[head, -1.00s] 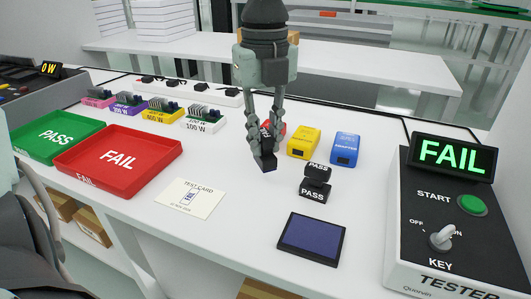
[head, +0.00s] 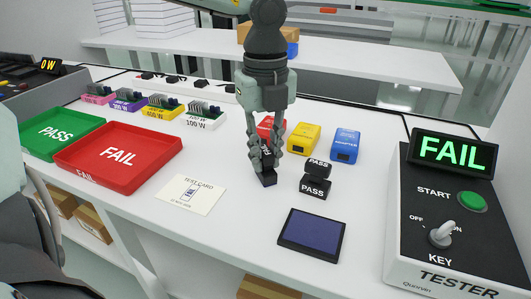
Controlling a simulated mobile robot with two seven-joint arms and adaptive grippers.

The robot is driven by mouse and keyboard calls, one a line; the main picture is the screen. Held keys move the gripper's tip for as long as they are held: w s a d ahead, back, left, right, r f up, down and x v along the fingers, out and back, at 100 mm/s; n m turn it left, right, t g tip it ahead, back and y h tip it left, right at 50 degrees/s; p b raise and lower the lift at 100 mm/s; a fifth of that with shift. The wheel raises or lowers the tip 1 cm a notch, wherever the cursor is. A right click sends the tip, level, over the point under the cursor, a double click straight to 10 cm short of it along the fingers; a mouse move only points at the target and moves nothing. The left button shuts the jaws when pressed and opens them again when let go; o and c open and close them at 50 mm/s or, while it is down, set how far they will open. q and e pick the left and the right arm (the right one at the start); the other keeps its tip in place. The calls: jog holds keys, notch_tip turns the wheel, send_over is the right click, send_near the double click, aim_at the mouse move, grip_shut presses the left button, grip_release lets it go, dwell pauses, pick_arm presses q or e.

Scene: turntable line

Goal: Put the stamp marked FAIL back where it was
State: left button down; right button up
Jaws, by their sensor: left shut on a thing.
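My left gripper (head: 265,158) points down and is shut on the FAIL stamp (head: 268,180), a small black block mostly hidden by the fingers. The stamp is upright, at or just above the table; I cannot tell whether it touches. The PASS stamp (head: 315,187) stands just to its right. The test card (head: 191,194), with a stamped mark on it, lies to the left. The dark blue ink pad (head: 312,234) lies in front, to the right. My right gripper is not in view.
Red, yellow (head: 304,138) and blue (head: 345,145) adapters stand behind the stamps. The red FAIL tray (head: 125,182) and green PASS tray (head: 30,146) are at left. The tester (head: 440,235), its display reading FAIL, is at right. The table between card and ink pad is clear.

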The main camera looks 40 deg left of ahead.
aim_at(266, 149)
pick_arm(q)
jog(key=c, duration=1.5)
grip_release()
jog(key=shift+c, duration=0.2)
jog(key=shift+o, duration=0.5)
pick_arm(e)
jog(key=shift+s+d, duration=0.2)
pick_arm(q)
jog(key=shift+r, duration=0.15)
jog(key=shift+r+p, duration=0.2)
jog(key=shift+p, duration=0.35)
notch_tip(266, 149, up, 12)
jog(key=shift+f+b, duration=0.15)
jog(key=shift+b, duration=0.15)
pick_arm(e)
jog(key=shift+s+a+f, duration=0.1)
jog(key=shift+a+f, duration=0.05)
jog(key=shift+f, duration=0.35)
